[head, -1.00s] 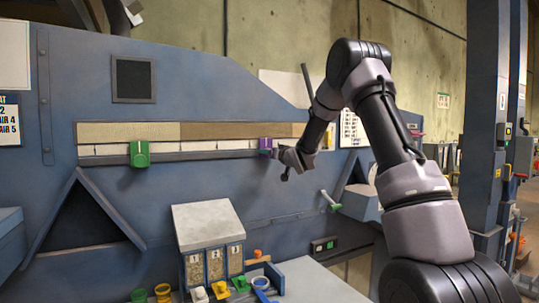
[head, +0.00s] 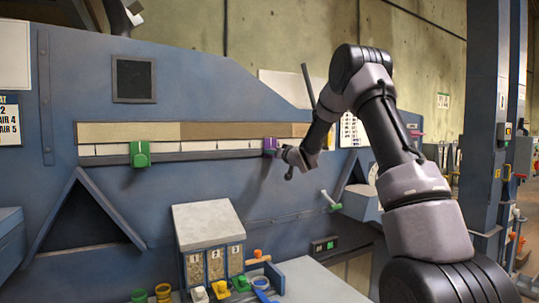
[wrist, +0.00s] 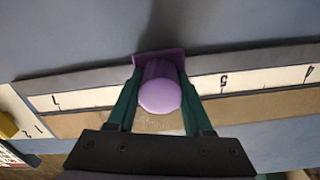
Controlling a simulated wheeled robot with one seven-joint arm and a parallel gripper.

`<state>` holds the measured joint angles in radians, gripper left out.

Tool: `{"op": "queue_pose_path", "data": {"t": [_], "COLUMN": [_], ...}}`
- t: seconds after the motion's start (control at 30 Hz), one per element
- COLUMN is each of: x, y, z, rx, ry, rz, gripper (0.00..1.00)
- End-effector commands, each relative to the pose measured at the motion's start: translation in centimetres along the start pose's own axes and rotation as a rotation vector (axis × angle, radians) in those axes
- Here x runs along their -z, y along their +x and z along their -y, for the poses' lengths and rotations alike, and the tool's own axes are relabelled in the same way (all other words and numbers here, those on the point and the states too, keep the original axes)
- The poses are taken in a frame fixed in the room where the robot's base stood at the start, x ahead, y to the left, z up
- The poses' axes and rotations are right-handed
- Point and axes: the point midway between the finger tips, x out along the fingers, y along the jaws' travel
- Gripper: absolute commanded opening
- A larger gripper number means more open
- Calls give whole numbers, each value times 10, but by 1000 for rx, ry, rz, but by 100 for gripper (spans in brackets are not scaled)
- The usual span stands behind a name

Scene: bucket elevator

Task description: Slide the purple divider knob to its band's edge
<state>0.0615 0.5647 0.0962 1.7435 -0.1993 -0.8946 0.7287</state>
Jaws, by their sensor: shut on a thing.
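The purple divider knob (head: 269,146) sits on the scale rail (head: 205,152) of the blue machine, near the rail's right part. In the wrist view the knob (wrist: 160,94) is between the two green fingers of my gripper (wrist: 160,100), which are shut on it. Above the rail in the head view runs a strip of coloured bands, pale tan (head: 128,132) at left, then brown (head: 225,130), then a lighter tan piece. The knob is close to the right end of the brown band. A green knob (head: 139,154) sits further left on the same rail.
A sample box (head: 207,225) with windows and several coloured cups stands below. The rail between the two knobs is clear.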

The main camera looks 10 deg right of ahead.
Motion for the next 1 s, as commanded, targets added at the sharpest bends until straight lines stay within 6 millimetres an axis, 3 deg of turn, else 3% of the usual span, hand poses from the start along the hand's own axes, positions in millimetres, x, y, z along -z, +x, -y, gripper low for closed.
{"op": "queue_pose_path", "data": {"t": [0.1,0.33,0.5,0.8,0.83,0.9,1.0], "x": [9,22,26,27,27,27,27], "y": [-1,-1,-1,-1,-1,-1,-1], "z": [-40,-98,-115,-116,-116,-116,-116], "rx": [-9,-7,-4,-4,-4,-4,-3], "ry": [0,1,1,0,0,0,0], "rz": [-4,-2,-2,-1,-1,-1,-1], "gripper": [0,0,0,0,55,81,81]}}
